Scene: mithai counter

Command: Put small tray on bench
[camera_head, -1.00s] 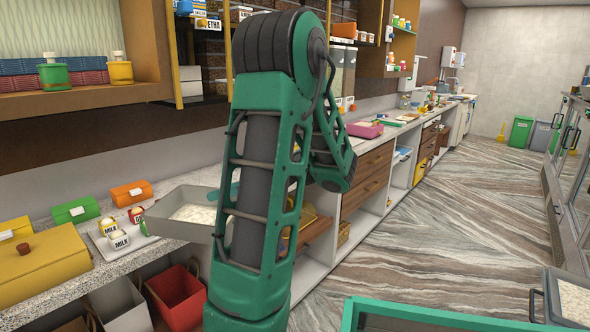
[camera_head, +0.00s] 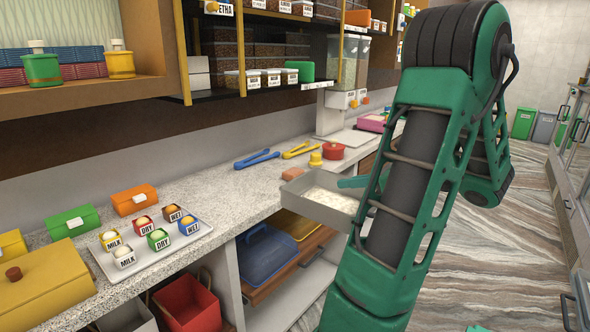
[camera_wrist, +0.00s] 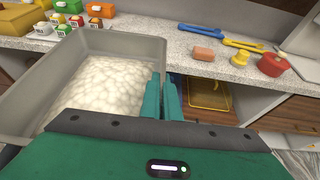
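A small grey tray (camera_head: 322,200) filled with white lumpy contents is held in front of the counter, a little out from its edge. In the wrist view the tray (camera_wrist: 105,42) fills the left side. My gripper (camera_wrist: 162,100) has its teal fingers close together at the tray's right wall, gripping it. In the head view the gripper (camera_head: 352,183) shows only partly, behind my arm. The speckled stone bench (camera_head: 225,190) runs along the wall, with bare surface left of the tray.
A flat tray of labelled sweets (camera_head: 150,250) lies on the bench at left. Blue tongs (camera_head: 257,159), yellow tongs (camera_head: 300,149), a pinkish block (camera_head: 292,174), a yellow pot (camera_head: 315,159) and a red pot (camera_head: 333,151) stand further along. Below are open shelves with a red bin (camera_head: 188,303).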

